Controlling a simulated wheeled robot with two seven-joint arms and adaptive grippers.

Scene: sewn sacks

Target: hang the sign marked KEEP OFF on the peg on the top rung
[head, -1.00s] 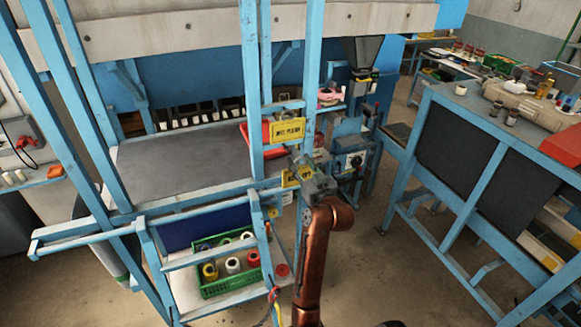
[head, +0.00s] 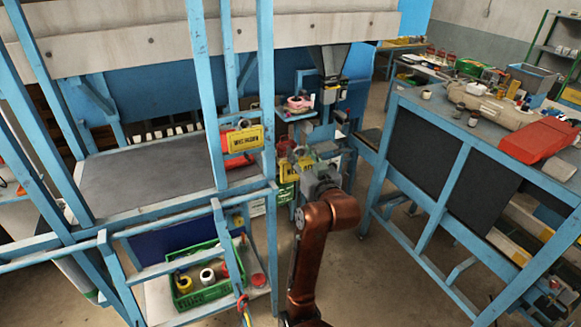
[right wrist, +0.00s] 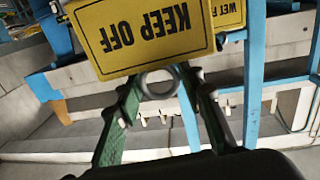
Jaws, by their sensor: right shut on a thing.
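My right gripper (head: 308,162) is in the middle of the head view, to the right of the blue frame's upright. The yellow KEEP OFF sign (right wrist: 135,38) fills the upper middle of the right wrist view, upside down. My right gripper's two green fingers (right wrist: 162,92) close around a grey ring at the sign's edge. In the head view the sign is a small yellow patch (head: 288,171) left of the gripper, its lettering unreadable. The peg on the top rung cannot be made out. My left gripper is not in view.
Another yellow sign (head: 247,139) hangs on the blue frame; the right wrist view shows part of its WET lettering (right wrist: 229,12). Blue uprights (head: 266,90) stand close left of the gripper. A green crate (head: 208,277) sits low, and a blue bench (head: 440,115) stands right.

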